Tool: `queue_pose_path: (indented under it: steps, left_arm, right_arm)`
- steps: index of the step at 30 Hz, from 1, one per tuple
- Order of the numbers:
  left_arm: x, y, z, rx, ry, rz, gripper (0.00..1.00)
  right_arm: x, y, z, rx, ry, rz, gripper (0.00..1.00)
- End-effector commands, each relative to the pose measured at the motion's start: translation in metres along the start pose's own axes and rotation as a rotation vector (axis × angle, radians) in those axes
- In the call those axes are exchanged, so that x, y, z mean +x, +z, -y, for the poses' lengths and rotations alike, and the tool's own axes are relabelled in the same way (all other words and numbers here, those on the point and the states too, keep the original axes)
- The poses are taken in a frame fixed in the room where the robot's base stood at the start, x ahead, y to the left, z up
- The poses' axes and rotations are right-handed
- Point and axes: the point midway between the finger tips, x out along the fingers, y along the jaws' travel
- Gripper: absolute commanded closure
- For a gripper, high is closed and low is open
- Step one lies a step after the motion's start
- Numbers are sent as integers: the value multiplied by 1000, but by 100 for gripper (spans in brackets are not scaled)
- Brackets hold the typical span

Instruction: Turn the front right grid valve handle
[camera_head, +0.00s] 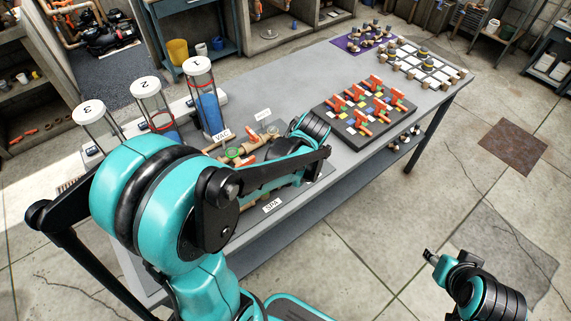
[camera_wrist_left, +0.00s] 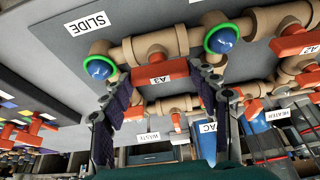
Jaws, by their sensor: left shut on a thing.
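The valve grid board (camera_head: 334,128) is dark and lies on the grey table, carrying several orange handles. The handle at the right end of its near row (camera_head: 398,98) is in plain view, with no gripper at it. My left gripper (camera_wrist_left: 155,75) has its two fingers on either side of the orange handle labelled A3 (camera_wrist_left: 160,70) on the tan pipework and is shut on it. In the head view my left arm hides these fingers. My right gripper (camera_head: 430,255) is over the floor at lower right, away from the table; its jaw opening is too small to judge.
Three clear tubes numbered 1 (camera_head: 204,95), 2 (camera_head: 155,110) and 3 (camera_head: 92,122) stand along the table's far left side. A board of fittings (camera_head: 425,62) and a purple mat (camera_head: 347,43) lie beyond the grid.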

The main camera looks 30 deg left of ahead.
Motion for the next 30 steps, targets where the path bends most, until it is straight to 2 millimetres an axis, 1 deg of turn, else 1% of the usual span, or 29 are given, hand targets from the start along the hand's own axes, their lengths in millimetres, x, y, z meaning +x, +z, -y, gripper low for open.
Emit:
queue_pose_path:
  steps: [6,18,19,20,21,30]
  left_arm:
    - [0,1,0,-31,-12,3,69]
    - [0,1,0,-36,-14,4,69]
    - [0,1,0,-36,-14,4,32]
    - [0,1,0,-36,-14,4,24]
    - [0,1,0,-35,-14,3,19]
    - [-1,1,0,-34,-14,2,19]
  right_arm:
    - [0,0,0,0,0,0,60]
    - [0,0,0,0,0,0,60]
    - [0,0,0,0,0,0,60]
    - [0,0,0,0,0,0,60]
    - [0,0,0,0,0,0,60]
    - [0,0,0,0,0,0,60]
